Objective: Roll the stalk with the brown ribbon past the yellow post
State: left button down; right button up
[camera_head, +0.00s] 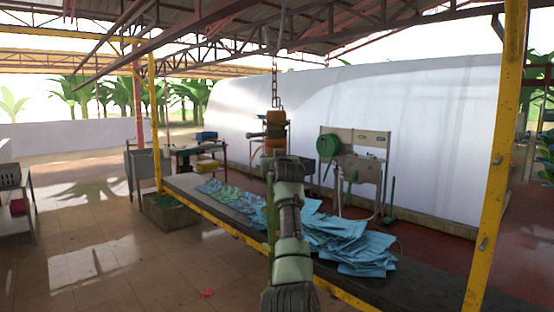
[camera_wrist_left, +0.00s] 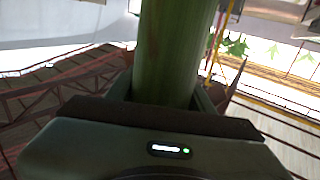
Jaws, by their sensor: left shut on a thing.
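A stalk hangs from a chain in the middle of the head view, with orange-brown bands (camera_head: 275,117) around its upper part. My arm hides much of its lower length. My left gripper (camera_head: 268,134) is at the stalk, between the bands. In the left wrist view the thick green stalk (camera_wrist_left: 172,50) stands between the jaws, which are shut on it. One yellow post (camera_head: 497,150) stands close on the right, and another yellow post (camera_head: 153,115) stands farther off on the left. My right gripper is not in view.
A long dark bench (camera_head: 425,278) carries crumpled blue sheets (camera_head: 345,240) and runs below the stalk. A stand with a green hose reel (camera_head: 328,145) is behind, before a white wall (camera_head: 430,110). Tiled floor (camera_head: 130,265) at left is mostly clear.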

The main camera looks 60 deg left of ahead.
pick_arm(q)
jog(key=shift+s+a+f, duration=0.1)
jog(key=shift+a, duration=0.55)
jog(key=shift+d, duration=0.1)
jog(key=c, duration=0.6)
grip_release()
jog(key=b+v, duration=0.3)
jog(key=v, duration=0.4)
jog(key=shift+s+d+b, duration=0.15)
jog(key=shift+d+b, duration=0.15)
jog(key=shift+b, duration=0.05)
